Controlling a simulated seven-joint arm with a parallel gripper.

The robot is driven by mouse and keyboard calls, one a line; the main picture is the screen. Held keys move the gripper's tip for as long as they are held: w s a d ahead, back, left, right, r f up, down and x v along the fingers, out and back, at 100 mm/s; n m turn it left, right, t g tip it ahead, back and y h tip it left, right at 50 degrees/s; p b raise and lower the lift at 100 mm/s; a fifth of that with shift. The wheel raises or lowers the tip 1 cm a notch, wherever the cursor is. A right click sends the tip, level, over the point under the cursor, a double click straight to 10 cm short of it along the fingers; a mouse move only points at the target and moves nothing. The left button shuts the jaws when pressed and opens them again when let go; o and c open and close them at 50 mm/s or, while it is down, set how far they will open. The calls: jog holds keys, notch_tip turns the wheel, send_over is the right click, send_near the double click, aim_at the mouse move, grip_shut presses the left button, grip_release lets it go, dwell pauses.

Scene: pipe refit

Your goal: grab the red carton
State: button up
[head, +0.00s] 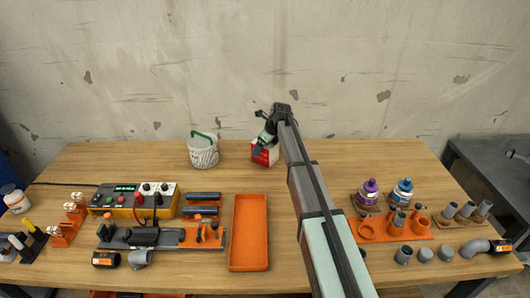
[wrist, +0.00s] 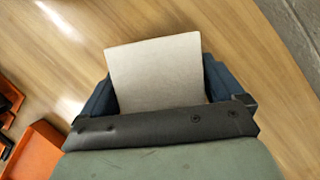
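The red carton (head: 262,156) stands on the wooden table near its back edge, right of a white bucket. Its upper part is hidden by my gripper (head: 266,139), which reaches down to it from above. In the wrist view the carton's pale top (wrist: 157,73) lies between the two dark blue fingers of my gripper (wrist: 160,84), one on each side. I see no clear gap at either side, but whether the fingers press on it cannot be told.
The white bucket (head: 203,152) with a green handle stands close to the left. An orange tray (head: 249,232), a power supply (head: 133,202) and pipe parts lie nearer the front. Purple (head: 368,192) and blue (head: 402,191) bottles stand to the right. Table around the carton is mostly bare.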

jog(key=c, duration=0.9)
jog(key=shift+c, duration=0.2)
